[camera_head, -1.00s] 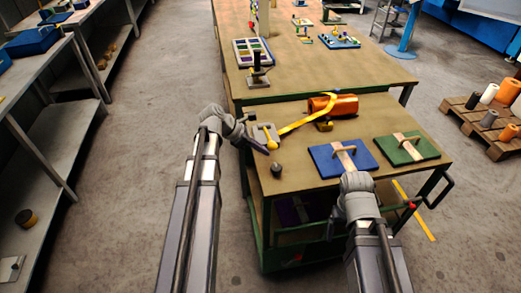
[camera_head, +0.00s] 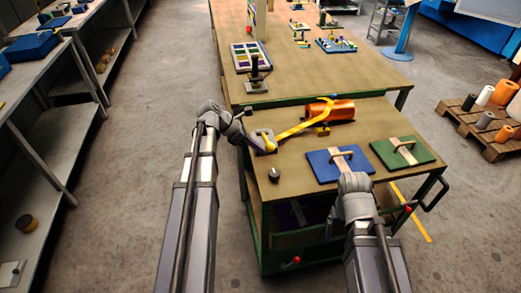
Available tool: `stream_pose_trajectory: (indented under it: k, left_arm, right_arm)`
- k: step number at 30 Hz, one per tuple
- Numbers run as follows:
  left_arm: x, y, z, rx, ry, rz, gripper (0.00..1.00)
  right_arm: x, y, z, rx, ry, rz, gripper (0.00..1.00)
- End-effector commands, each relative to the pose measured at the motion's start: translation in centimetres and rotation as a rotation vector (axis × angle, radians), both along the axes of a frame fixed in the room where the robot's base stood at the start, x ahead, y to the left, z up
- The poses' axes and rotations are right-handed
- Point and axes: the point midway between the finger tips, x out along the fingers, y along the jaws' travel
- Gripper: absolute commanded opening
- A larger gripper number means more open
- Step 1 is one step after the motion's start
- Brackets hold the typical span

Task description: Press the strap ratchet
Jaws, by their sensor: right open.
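An orange roll (camera_head: 335,111) lies on the near bench. A long yellow piece (camera_head: 300,128), apparently the strap or its ratchet lever, runs from the roll down to the left.
A blue board (camera_head: 323,170) and a green board (camera_head: 385,152), both with tan handles, lie on the right of the bench top (camera_head: 385,122). A dark knob (camera_head: 274,174) stands at the near left. A longer table (camera_head: 320,75) with trays adjoins behind.

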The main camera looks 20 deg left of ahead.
Motion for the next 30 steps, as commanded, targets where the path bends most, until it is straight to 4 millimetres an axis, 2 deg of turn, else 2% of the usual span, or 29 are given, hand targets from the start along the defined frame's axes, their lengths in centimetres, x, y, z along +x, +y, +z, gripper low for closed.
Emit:
stream_pose_trajectory:
  k: [1,12,21,30]
  left_arm:
    - [0.3,0.1,1.0,-0.002,-0.001,0.000,0.00]
    - [2.5,1.6,5.0,-0.002,-0.003,0.000,0.00]
    - [4.4,2.8,6.9,-0.002,-0.002,0.000,0.00]
    - [5.5,3.6,7.7,-0.001,-0.002,0.000,0.00]
  right_arm:
    - [0.0,0.0,1.0,0.000,0.000,0.000,0.79]
    - [0.0,0.0,5.0,0.000,0.000,0.000,0.79]
    - [0.0,0.0,6.9,0.000,0.000,0.000,0.79]
    - [0.0,0.0,7.7,0.000,0.000,0.000,0.79]
